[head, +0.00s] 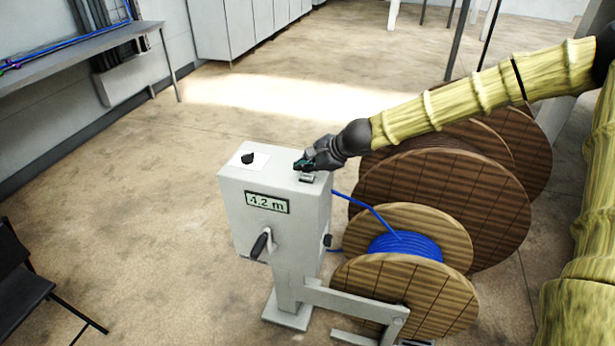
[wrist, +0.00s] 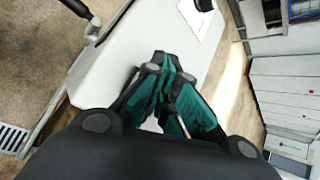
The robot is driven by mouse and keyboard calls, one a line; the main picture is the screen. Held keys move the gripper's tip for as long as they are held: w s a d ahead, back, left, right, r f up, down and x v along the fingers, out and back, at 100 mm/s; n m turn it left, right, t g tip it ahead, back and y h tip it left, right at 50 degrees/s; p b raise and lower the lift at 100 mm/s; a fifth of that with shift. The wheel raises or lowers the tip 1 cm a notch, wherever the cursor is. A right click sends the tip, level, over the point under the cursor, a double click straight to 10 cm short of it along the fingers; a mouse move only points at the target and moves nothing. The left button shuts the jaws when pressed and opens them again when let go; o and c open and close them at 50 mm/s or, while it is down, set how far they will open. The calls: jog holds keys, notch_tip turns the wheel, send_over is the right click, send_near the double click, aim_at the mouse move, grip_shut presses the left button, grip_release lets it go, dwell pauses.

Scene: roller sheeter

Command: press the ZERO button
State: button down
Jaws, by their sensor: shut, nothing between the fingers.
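The grey measuring machine (head: 240,222) stands on a post, with a display (head: 267,203) reading 4.2 m on its front. My gripper (head: 300,165) is shut and empty over the right part of the machine's top. In the wrist view its teal fingertips (wrist: 162,72) are together over the pale top face (wrist: 128,50). A small dark-and-pale piece (head: 308,178) shows on the top just below my gripper. I cannot read it as the ZERO button. No ZERO lettering is legible, and the fingers hide part of the top. Whether the fingertips touch anything is unclear.
A black knob (head: 248,158) sits on a white plate at the top's left. A crank (head: 260,243) is on the front. Blue cable (head: 405,246) on a wooden reel runs to the machine's right side. Larger reels (head: 440,195) stand behind.

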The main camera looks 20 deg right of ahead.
aim_at(305, 178)
jog(key=shift+f, duration=0.4)
jog(key=shift+f+b, duration=0.45)
jog(key=shift+b, duration=0.1)
dwell(0.8)
dwell(0.3)
jog(key=shift+r+p, duration=0.9)
jog(key=shift+r, duration=0.1)
notch_tip(305, 178, up, 5)
jog(key=p, duration=0.5)
dwell(0.6)
